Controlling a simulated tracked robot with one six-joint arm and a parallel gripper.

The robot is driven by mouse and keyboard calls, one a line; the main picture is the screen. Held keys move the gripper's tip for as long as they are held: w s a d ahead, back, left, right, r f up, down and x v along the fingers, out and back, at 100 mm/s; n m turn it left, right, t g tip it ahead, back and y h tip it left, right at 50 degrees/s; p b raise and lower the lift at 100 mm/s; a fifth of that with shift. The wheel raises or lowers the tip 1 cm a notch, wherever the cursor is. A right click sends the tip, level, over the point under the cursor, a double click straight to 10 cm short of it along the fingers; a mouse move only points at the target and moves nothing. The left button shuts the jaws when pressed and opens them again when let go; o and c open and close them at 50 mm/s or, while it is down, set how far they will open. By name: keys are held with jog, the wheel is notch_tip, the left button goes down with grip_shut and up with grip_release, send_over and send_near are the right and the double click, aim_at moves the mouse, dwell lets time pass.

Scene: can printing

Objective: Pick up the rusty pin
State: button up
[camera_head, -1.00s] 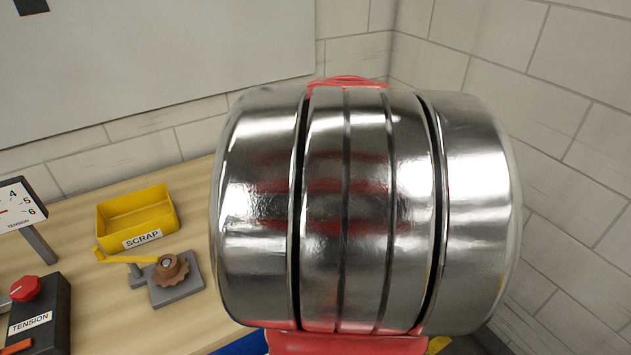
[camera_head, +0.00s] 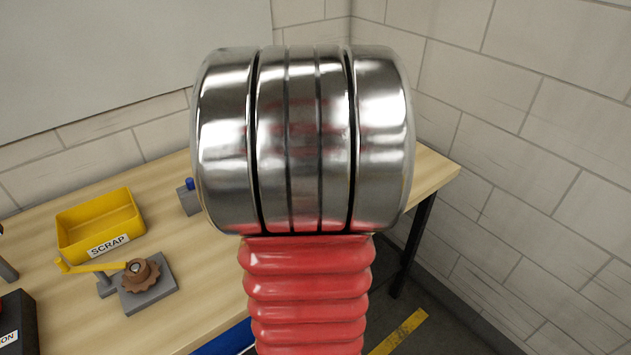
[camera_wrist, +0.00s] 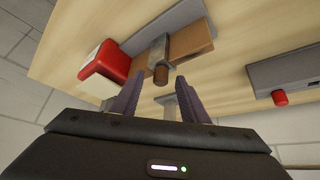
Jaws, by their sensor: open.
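A short brown, rusty-looking cylinder (camera_wrist: 160,75), which looks like the rusty pin, sticks out of a grey bracket (camera_wrist: 157,52) beside a brown block (camera_wrist: 192,40) in the wrist view. My gripper (camera_wrist: 160,82) is open and empty. Its two dark fingers point toward the bench, one on each side of the pin in the picture. I cannot tell how far the fingertips are from it. The head view does not clearly show the pin, and my gripper is hidden behind my arm there.
The wooden bench (camera_head: 190,310) carries a yellow SCRAP bin (camera_head: 100,222), a rusty knob (camera_head: 138,278) on a grey base and a blue-topped grey block (camera_head: 187,200). In the wrist view, a red box (camera_wrist: 108,62) and a grey unit with a red button (camera_wrist: 280,98) flank the pin.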

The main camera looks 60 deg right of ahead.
jog(key=shift+c, duration=0.2)
grip_shut()
dwell(0.3)
notch_tip(320, 180, up, 10)
dwell(0.7)
jog(key=shift+r, duration=0.15)
dwell(0.5)
notch_tip(320, 180, up, 7)
dwell(1.8)
jog(key=shift+r, duration=0.1)
